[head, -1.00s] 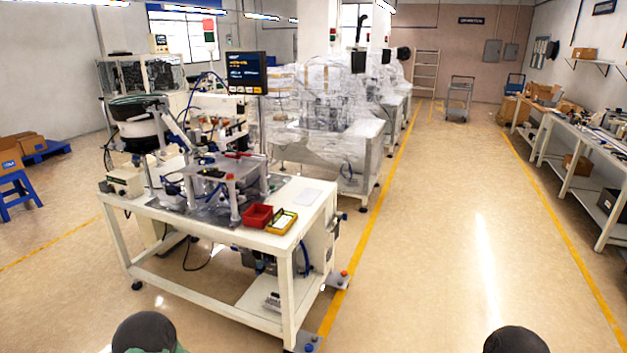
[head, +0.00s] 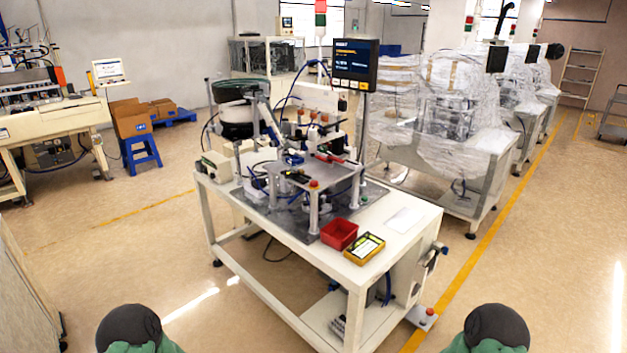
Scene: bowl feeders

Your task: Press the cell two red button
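A white workstation table (head: 318,258) with a bowl feeder (head: 239,100) and a small fixture stands in the middle of the head view. A small red button (head: 314,184) sits on top of a post at the fixture's front corner. A grey box with red buttons (head: 423,317) is low by the table's right front leg. I cannot read any label saying which cell this is. Neither gripper is in view; only dark rounded parts of my arms show at the bottom edge.
A red bin (head: 339,234) and a yellow-framed device (head: 364,248) lie on the table's front. A monitor (head: 350,64) stands above it. Wrapped machines (head: 425,105) are behind right. A blue stool (head: 141,152) and another bench (head: 50,120) are left. The floor in front is clear.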

